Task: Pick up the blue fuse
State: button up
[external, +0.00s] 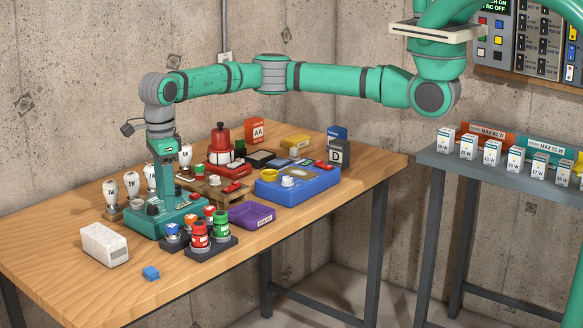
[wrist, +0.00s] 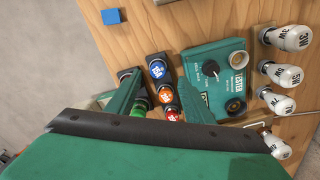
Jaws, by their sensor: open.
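A round blue-topped fuse (external: 172,229) stands in a dark rack (external: 222,245) near the table front. In the wrist view it is the blue disc (wrist: 157,69), with orange and red tops in line below it. My gripper (external: 167,178) points down above the teal tester, behind the rack in the external view. In the wrist view my gripper (wrist: 158,84) is open. Its fingers appear on either side of the line of tops, with nothing visibly held between them. Its height above the fuse is hard to judge. The left finger partly hides the green-topped fuse (wrist: 139,107).
A small blue block (external: 151,273) lies apart near the front edge. A white box (external: 104,244) stands left of the teal tester (wrist: 214,78). Several white bulbs (wrist: 281,74) line its far side. A purple tray (external: 251,215) sits right of the rack.

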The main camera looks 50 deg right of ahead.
aim_at(171, 225)
jog(key=f, duration=0.7)
jog(key=shift+s+d+f, duration=0.1)
jog(key=shift+s+d, duration=0.15)
jog(key=c, duration=1.1)
